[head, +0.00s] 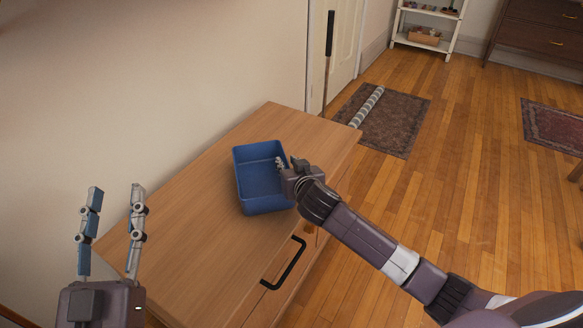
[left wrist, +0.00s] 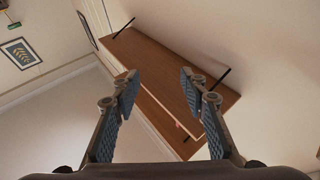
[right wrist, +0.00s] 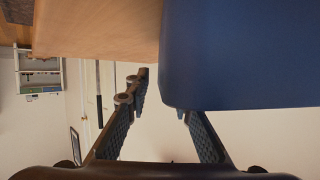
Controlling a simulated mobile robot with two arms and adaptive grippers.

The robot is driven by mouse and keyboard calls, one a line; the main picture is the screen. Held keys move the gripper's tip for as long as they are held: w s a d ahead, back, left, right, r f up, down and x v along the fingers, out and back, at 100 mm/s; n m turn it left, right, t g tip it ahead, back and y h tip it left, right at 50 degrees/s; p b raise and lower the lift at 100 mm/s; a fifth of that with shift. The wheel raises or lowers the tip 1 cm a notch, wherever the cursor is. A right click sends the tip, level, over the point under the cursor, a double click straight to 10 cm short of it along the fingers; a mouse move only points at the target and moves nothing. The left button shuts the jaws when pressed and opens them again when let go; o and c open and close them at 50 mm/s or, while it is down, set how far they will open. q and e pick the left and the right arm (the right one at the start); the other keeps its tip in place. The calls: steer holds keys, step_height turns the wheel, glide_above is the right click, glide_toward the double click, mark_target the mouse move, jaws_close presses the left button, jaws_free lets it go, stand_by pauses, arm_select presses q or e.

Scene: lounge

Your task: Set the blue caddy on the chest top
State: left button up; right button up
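The blue caddy (head: 262,184) is an open, empty box. It appears to sit upright on the wooden chest top (head: 185,225), near the chest's right edge. My right gripper (head: 283,164) is at the caddy's right wall. In the right wrist view the caddy's blue wall (right wrist: 245,55) fills the upper right, and one finger of my right gripper (right wrist: 165,105) is partly hidden behind it. The other finger is apart from the wall, so the gripper looks open. My left gripper (head: 117,200) is open and empty, raised at the near left of the chest.
The chest has a black handle (head: 284,264) on its front. A wall runs along its left side. Beyond stand a dark rug (head: 397,122) with a striped roll (head: 367,107) and a white shelf (head: 425,46). Bare chest top lies on the near side of the caddy.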

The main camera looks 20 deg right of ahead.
steer(key=p+v, duration=0.2)
steer(key=v, duration=0.4)
steer(key=shift+w, duration=0.1)
arm_select(q)
step_height(320, 180, down, 18)
steer(key=s+a+g+y+p, duration=0.1)
steer(key=s+a+g+y, duration=0.1)
steer(key=g, duration=0.7)
steer(key=shift+a+y, duration=0.4)
steer(key=shift+y, duration=0.2)
arm_select(e)
steer(key=s+a+r+n+y, duration=0.1)
steer(key=s+a, duration=0.3)
steer(key=s, duration=0.5)
steer(key=s+a+r+n+g+y, duration=0.1)
steer(key=s+a+n+y, duration=0.1)
steer(key=s, duration=0.8)
steer(key=shift+a+n+y, duration=0.4)
steer(key=shift+a+n, duration=0.2)
steer(key=shift+a, duration=0.4)
steer(key=shift+r, duration=0.1)
arm_select(q)
steer(key=shift+r, duration=0.1)
